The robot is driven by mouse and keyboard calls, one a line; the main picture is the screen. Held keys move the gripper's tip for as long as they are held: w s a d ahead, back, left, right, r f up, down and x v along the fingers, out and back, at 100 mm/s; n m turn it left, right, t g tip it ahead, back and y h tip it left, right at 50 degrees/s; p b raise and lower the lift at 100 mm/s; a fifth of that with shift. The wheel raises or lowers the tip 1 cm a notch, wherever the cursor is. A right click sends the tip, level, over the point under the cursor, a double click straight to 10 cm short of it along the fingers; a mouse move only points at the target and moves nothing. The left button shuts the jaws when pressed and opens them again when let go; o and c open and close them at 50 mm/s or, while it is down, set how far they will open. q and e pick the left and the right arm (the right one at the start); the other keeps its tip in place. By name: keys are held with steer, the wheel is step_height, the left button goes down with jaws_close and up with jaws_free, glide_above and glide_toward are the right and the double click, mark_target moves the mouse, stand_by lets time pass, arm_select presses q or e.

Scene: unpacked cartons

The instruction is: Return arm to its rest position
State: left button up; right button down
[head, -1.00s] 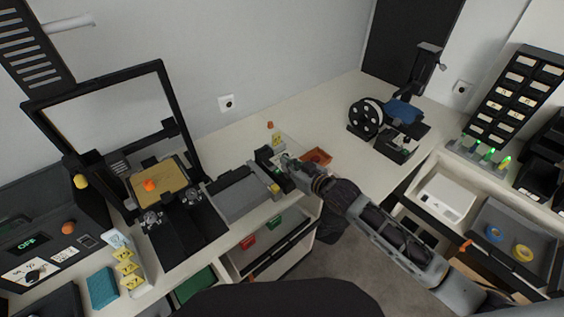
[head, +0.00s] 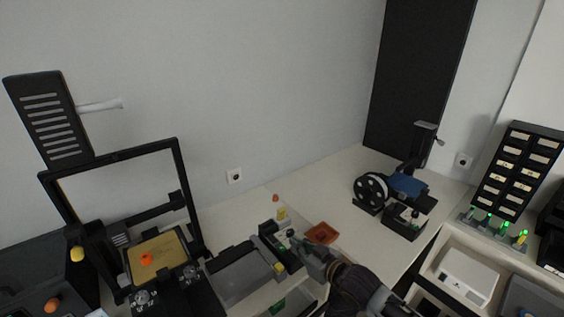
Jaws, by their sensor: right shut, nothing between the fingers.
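My right gripper (head: 303,246) is shut and empty. It is in the lower middle of the head view, close to a small black device (head: 279,247) on the worktop; whether it touches the device is unclear. Its arm comes in from the bottom edge. An orange-brown tray (head: 321,233) lies just right of the gripper. My left gripper is not in view.
A 3D printer with a black frame (head: 184,194) and an orange piece (head: 147,258) on its bed stands left. A grey tray (head: 239,279) lies between it and the gripper. A spool holder (head: 371,190) stands right.

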steer(key=s+d+f+m+g+h, duration=0.25)
steer(key=s+d+f, duration=0.2)
steer(key=s, duration=0.35)
steer(key=s+d+f+m+g+h, duration=0.1)
steer(key=s+d+f+g+h, duration=0.2)
steer(key=s+d, duration=0.4)
steer(key=s+d+f+m+g+h, duration=0.2)
steer(key=s+d+f+g+h, duration=0.15)
steer(key=s, duration=0.55)
step_height(320, 180, down, 33)
steer(key=s, duration=0.2)
steer(key=s+d+f+g, duration=0.1)
steer(key=s+d+f, duration=0.1)
steer(key=s+f, duration=0.8)
steer(key=s+d+f+g+b, duration=0.1)
steer(key=s+d+f, duration=0.1)
steer(key=s+f, duration=0.8)
steer(key=s, duration=0.2)
steer(key=shift+s+d+f+n, duration=0.15)
steer(key=shift+s+f+n, duration=0.1)
steer(key=shift+s+n, duration=0.15)
